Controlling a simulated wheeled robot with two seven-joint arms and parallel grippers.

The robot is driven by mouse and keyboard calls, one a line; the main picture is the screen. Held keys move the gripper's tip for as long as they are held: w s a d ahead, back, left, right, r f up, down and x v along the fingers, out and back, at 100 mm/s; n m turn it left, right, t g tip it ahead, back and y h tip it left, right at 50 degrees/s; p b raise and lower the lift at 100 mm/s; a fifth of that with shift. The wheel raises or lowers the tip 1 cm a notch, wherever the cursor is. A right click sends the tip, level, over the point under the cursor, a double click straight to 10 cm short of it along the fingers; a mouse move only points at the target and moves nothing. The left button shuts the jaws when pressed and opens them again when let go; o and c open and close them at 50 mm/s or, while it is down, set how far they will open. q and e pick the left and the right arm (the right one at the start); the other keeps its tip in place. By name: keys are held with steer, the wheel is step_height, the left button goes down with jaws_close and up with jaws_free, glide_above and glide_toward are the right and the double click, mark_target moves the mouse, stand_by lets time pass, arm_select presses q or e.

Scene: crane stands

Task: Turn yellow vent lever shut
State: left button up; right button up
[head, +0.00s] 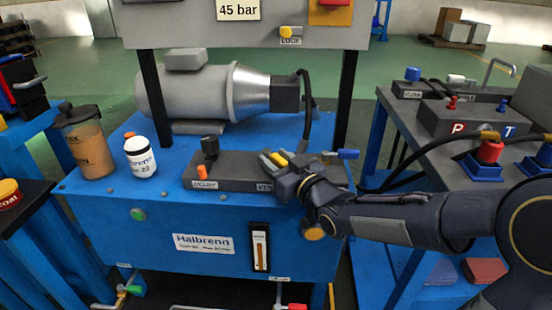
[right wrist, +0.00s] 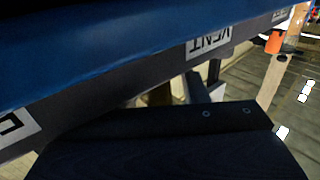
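A small yellow part (head: 281,158), which looks like the vent lever, shows among the fingers of my right gripper (head: 276,163). The gripper is over the right part of the dark grey valve block (head: 228,172) on the blue bench. The fingers hide most of the lever, so its angle and whether they touch it cannot be told. In the right wrist view, the VENT label (right wrist: 209,40) appears upside down on the block's face, close to the dark gripper body. The finger gap is not clear there. My left gripper is not in view.
A grey motor (head: 205,95) stands behind. A white jar (head: 140,158) and a brown tumbler (head: 87,145) stand left. A side bench with red and blue fittings (head: 489,152) is right.

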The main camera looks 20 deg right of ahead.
steer(key=p+v, duration=0.1)
steer(key=v, duration=0.6)
steer(key=shift+s, duration=0.1)
